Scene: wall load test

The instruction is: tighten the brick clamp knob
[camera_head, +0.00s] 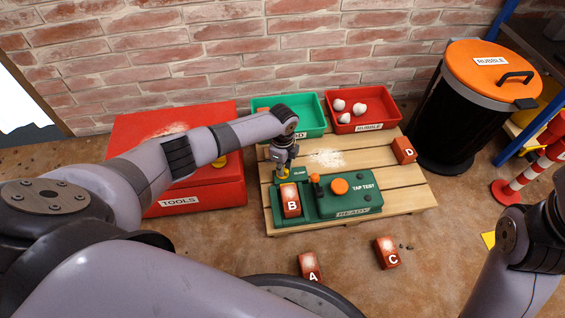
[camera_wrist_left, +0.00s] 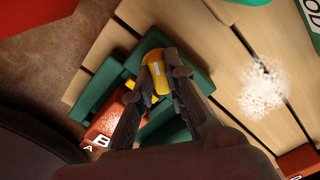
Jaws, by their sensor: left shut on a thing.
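The yellow clamp knob (camera_wrist_left: 157,74) sits at the far end of the green tap test fixture (camera_head: 322,207). My left gripper (camera_head: 283,173) comes down on it from above, and in the left wrist view its fingers (camera_wrist_left: 166,84) are shut on the knob from both sides. Brick B (camera_head: 291,200) lies in the clamp just in front of the knob; it also shows in the left wrist view (camera_wrist_left: 108,122). The fixture has an orange round button (camera_head: 340,186) and a small orange lever (camera_head: 315,179). My right arm shows at the lower right, but its gripper is outside the views.
The fixture stands on a wooden pallet (camera_head: 400,187). Brick D (camera_head: 404,150) is at its right edge; bricks A (camera_head: 310,266) and C (camera_head: 386,252) lie on the floor. Behind are a green tray (camera_head: 310,118) and a red rubble tray (camera_head: 390,112). A red tools box (camera_head: 215,195) stands left.

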